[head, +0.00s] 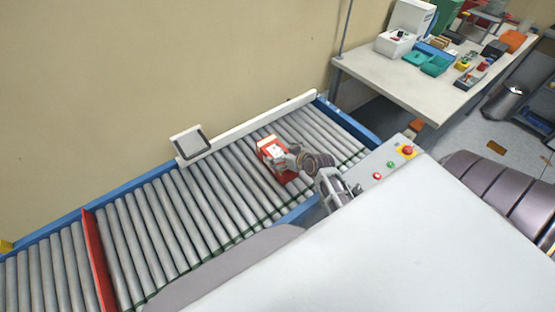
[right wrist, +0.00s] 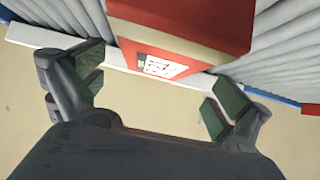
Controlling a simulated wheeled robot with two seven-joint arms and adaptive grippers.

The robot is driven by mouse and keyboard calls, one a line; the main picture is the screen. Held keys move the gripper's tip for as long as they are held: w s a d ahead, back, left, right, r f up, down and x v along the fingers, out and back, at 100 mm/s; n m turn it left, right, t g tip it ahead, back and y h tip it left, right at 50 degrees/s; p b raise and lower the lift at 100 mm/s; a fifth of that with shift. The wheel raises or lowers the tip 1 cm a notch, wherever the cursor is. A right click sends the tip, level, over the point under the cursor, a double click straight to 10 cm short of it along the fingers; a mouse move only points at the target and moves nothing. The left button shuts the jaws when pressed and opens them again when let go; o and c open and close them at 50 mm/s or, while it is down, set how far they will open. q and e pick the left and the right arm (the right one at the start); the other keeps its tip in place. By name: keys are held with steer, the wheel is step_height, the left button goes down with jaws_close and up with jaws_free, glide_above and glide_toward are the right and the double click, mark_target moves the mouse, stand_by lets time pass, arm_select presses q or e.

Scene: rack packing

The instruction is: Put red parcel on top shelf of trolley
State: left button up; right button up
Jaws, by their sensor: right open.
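The red parcel (head: 268,150), with a white label on it, lies on the roller conveyor (head: 190,205). My right gripper (head: 290,158) is at the parcel's right side in the head view and partly covers it. In the right wrist view the parcel (right wrist: 185,25) shows ahead, between the lines of the two spread fingers of the right gripper (right wrist: 160,85). Clear gaps show beside the parcel, and the gripper is open and empty. My left gripper is not in view. I cannot make out the trolley for certain.
A red divider bar (head: 98,260) crosses the conveyor at left. A control panel with buttons (head: 392,162) stands close to my right arm. A table (head: 400,85) with bins and small items is at the back right. A wall runs behind the conveyor.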

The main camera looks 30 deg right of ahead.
mark_target(278, 152)
stand_by(0.3)
steer(key=shift+p+x, duration=0.3)
steer(key=shift+x, duration=2.25)
steer(key=shift+d+r, duration=0.1)
steer(key=shift+w, duration=0.1)
steer(key=c, duration=1.4)
steer(key=shift+o, duration=0.2)
steer(key=shift+r, duration=0.15)
steer(key=shift+r, duration=4.9)
